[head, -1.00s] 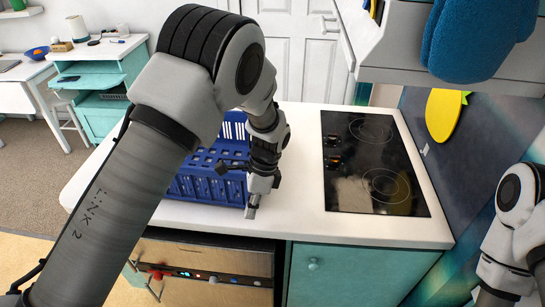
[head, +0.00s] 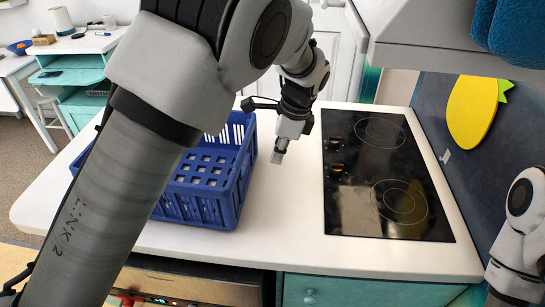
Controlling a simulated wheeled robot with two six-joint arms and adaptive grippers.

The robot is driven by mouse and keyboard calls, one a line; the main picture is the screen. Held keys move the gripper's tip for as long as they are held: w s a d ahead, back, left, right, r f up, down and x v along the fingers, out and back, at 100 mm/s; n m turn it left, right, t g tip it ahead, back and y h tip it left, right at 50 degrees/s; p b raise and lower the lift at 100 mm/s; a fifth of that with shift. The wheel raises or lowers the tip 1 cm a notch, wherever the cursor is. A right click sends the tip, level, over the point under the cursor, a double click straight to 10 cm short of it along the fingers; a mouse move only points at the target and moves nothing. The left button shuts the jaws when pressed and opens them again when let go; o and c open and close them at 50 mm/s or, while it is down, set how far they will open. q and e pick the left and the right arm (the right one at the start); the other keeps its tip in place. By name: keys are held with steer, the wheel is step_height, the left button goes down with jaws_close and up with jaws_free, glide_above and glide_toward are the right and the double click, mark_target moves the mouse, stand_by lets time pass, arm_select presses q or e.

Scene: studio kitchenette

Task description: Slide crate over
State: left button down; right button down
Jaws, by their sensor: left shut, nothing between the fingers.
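The blue plastic crate (head: 222,205) stands upright on the white countertop (head: 285,235), left of the black cooktop. My left arm crosses in front of it and hides its left and back parts. My left gripper (head: 278,157) is shut and empty. In the picture it is just right of the crate's right wall, pointing down, over the strip of counter between crate and cooktop. I cannot tell whether it touches the crate. My right arm shows at the right edge, but its gripper is not in view.
The black cooktop (head: 385,180) lies flush in the counter to the right. A white overhead unit (head: 430,40) hangs at the upper right, with a blue mitt (head: 505,30). The counter strip in front of the crate and cooktop is clear.

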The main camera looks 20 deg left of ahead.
arm_select(q)
steer(key=p+x, duration=0.1)
steer(key=x, duration=0.6)
steer(key=shift+w+a+f, duration=0.1)
steer(key=shift+w+f, duration=0.05)
steer(key=shift+f, duration=0.15)
steer(key=a, duration=0.1)
steer(key=s+a, duration=0.1)
steer(key=a+p, duration=0.1)
steer(key=a, duration=0.1)
steer(key=shift+s+f, duration=0.15)
steer(key=shift+s, duration=0.1)
steer(key=shift+a+f, duration=0.1)
steer(key=shift+w, duration=0.15)
